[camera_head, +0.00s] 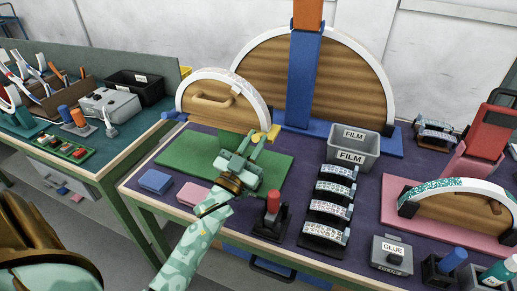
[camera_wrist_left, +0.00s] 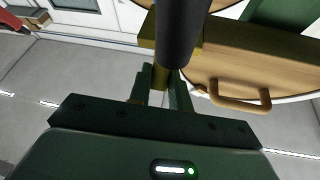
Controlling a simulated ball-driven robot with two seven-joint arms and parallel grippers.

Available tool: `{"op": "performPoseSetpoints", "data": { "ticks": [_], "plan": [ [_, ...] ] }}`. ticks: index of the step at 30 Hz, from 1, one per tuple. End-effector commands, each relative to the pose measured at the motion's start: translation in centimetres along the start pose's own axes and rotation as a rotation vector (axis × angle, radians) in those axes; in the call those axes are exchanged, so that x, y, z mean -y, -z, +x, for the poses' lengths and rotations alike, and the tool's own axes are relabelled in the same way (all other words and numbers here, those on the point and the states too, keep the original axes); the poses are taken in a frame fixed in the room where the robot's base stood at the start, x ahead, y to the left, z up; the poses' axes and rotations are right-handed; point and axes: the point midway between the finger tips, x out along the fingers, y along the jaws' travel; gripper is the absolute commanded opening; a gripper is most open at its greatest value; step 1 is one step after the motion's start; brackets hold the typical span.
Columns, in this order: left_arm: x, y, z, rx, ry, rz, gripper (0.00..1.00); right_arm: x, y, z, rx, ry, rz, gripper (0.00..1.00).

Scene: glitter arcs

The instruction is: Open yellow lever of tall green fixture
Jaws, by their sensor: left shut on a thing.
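The green fixture has a flat green base (camera_head: 185,152) on the purple table mat and a wooden half-disc (camera_head: 207,101) with a glittery white rim and a wooden handle. Its yellow lever (camera_head: 272,132) shows at the right end of the half-disc. My left gripper (camera_head: 250,142) reaches over the base and is shut at the lever. In the left wrist view, a yellow piece of the lever (camera_wrist_left: 159,78) sits between the fingertips (camera_wrist_left: 163,92), below a dark cylinder (camera_wrist_left: 181,32). The fingers partly hide the lever. My right gripper is out of view.
A larger blue fixture (camera_head: 303,80) with an orange top stands just behind. A grey FILM bin (camera_head: 354,147), several arc pieces on a black rack (camera_head: 329,205) and a red-handled black device (camera_head: 272,215) stand to the right. Blue (camera_head: 155,181) and pink (camera_head: 192,194) blocks lie at front left.

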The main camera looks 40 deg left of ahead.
Motion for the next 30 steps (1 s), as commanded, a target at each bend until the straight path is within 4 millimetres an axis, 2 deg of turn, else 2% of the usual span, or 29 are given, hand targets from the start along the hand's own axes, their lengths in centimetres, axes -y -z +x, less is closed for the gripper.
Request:
{"op": "performPoseSetpoints", "data": {
  "ticks": [9,10,12,23,26,30],
  "plan": [
    [0.0,0.0,-0.1,-0.004,0.001,0.001,0.0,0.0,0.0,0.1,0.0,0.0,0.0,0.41],
    [0.0,0.0,-0.1,-0.004,0.001,0.001,0.22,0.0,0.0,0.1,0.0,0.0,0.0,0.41],
    [0.0,0.0,-0.1,-0.004,0.001,0.001,0.41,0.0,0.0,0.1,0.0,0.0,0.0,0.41],
    [0.0,0.0,-0.5,-0.003,0.001,0.001,0.41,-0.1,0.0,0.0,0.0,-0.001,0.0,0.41],
    [-0.1,-0.1,-1.9,-0.001,0.001,-0.001,0.41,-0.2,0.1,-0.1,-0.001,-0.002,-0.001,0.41],
    [0.0,-0.1,-5.3,0.001,0.001,-0.001,0.41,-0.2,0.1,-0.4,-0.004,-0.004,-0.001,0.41]
  ]
}}
